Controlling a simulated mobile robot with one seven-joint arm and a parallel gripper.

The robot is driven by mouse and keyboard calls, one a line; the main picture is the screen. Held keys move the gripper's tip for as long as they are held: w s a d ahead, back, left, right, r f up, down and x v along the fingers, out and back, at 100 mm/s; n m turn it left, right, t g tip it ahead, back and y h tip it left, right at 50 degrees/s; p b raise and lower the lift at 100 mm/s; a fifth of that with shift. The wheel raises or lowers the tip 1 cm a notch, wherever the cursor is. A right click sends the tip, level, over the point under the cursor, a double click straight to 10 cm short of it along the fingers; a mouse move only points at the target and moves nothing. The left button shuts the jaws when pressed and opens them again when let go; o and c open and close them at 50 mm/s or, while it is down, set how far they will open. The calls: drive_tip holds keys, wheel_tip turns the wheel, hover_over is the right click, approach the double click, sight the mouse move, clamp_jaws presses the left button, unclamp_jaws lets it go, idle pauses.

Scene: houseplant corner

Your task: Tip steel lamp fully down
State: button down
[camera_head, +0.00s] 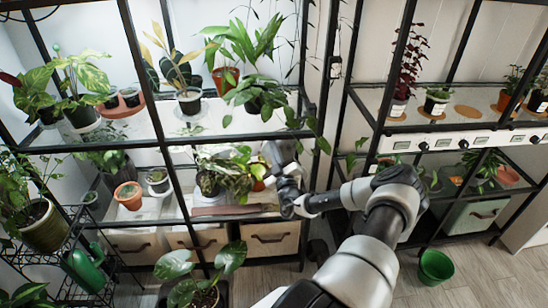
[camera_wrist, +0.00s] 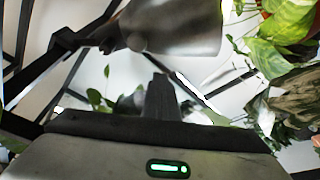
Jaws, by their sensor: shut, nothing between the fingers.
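The steel lamp (camera_wrist: 178,27) shows in the wrist view as a smooth grey metal shade at the top middle, joined on its left to a dark bracket (camera_wrist: 72,42). Its upper part is cut off by the frame. My gripper (camera_wrist: 160,84) is shut and empty, with its dark fingers below the shade. I cannot tell whether they touch it. In the head view my arm reaches to the middle shelf, and I cannot clearly tell the lamp from the end of my arm there.
Leafy plants (camera_wrist: 285,35) crowd the right of the wrist view. In the head view, a potted plant (camera_head: 232,172) stands on the shelf left of my wrist. Dark rack posts (camera_head: 318,110) stand close by. A green bucket (camera_head: 436,267) is on the floor at the right.

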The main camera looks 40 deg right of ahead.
sight(286, 146)
drive_tip(key=shift+w+d+f, duration=0.15)
drive_tip(key=shift+d+f, duration=0.7)
drive_tip(key=shift+f, duration=0.05)
drive_tip(key=shift+s+d+f+n+y, duration=0.2)
drive_tip(key=shift+d+f+n, duration=0.1)
drive_tip(key=shift+n, duration=0.25)
drive_tip(key=shift+s+d+f+n+y, duration=0.2)
drive_tip(key=shift+f+n, duration=0.1)
drive_tip(key=shift+n, duration=0.25)
